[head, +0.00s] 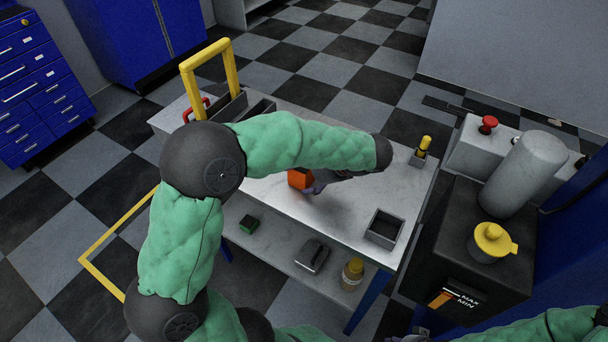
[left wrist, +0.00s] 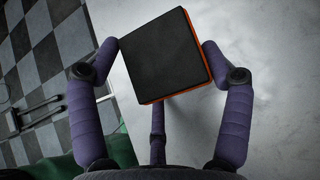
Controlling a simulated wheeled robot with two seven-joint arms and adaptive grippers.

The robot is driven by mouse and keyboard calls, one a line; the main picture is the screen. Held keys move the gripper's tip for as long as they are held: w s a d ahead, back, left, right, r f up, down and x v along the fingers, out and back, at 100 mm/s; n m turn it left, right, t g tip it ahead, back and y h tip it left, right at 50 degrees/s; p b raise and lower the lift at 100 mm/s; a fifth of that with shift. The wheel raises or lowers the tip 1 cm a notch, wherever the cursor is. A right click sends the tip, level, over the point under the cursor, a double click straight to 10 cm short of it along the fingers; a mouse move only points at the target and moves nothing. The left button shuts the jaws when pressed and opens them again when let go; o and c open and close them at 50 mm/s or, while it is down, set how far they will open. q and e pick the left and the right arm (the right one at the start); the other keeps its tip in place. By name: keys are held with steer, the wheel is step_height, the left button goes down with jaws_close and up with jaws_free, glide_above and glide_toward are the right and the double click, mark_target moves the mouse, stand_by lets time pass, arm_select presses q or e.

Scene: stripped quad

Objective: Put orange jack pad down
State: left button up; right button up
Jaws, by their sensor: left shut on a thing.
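The orange jack pad (head: 300,178) is a small block over the grey top of the cart, near its middle. In the left wrist view the jack pad (left wrist: 165,55) shows a black square face with orange edges. My left gripper (head: 318,186) is shut on it, with purple fingers on two sides of the pad in the left wrist view (left wrist: 160,58). I cannot tell whether the pad touches the cart top. My left forearm hides part of the cart behind it. My right arm shows at the bottom right edge; its fingers are not clear.
The cart top (head: 340,218) has bare room around the pad. A grey open box (head: 384,228) stands at its right front, and a yellow-handled item (head: 423,147) at the far right corner. Dark trays (head: 258,107) lie at the back left. A black machine (head: 470,250) stands right.

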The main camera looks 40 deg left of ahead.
arm_select(q)
steer(key=shift+r, duration=0.1)
steer(key=o, duration=1.6)
steer(key=shift+o, duration=0.2)
steer(key=shift+d+r, duration=0.2)
steer(key=s+p+v, duration=0.1)
steer(key=p+v, duration=0.4)
steer(key=v, duration=0.6)
steer(key=shift+w+d+r+p, duration=0.15)
steer(key=shift+w+r+p, duration=0.05)
steer(key=shift+w+p, duration=0.2)
